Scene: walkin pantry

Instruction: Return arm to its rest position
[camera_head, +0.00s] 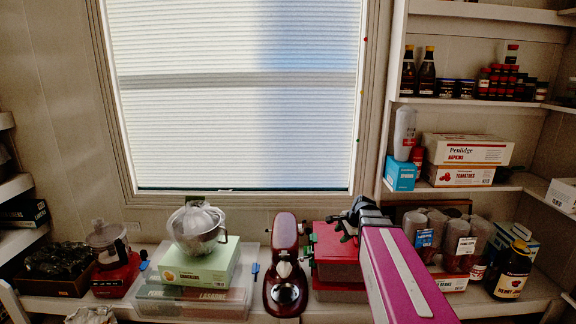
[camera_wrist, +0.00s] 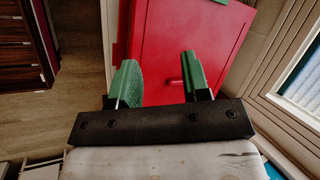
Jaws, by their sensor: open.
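My gripper (camera_head: 340,228) is in front of the window at the right of centre, at the end of my magenta arm. In the wrist view my gripper (camera_wrist: 160,78) has its two green fingers spread apart with nothing held between them. Beyond the fingers is a red box (camera_wrist: 215,35) with a small red knob (camera_wrist: 174,82) on its face. The knob appears between the fingers; how far away it is I cannot tell. In the head view the red box (camera_head: 338,262) stands on the counter, partly hidden by my gripper and arm.
A dark red stand mixer (camera_head: 285,235) stands left of the red box. Further left are a metal bowl (camera_head: 197,232) on a green crackers box (camera_head: 195,268) and a food processor (camera_head: 112,260). Jars (camera_head: 460,242) stand right of my arm. Stocked shelves (camera_head: 465,188) rise at the right.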

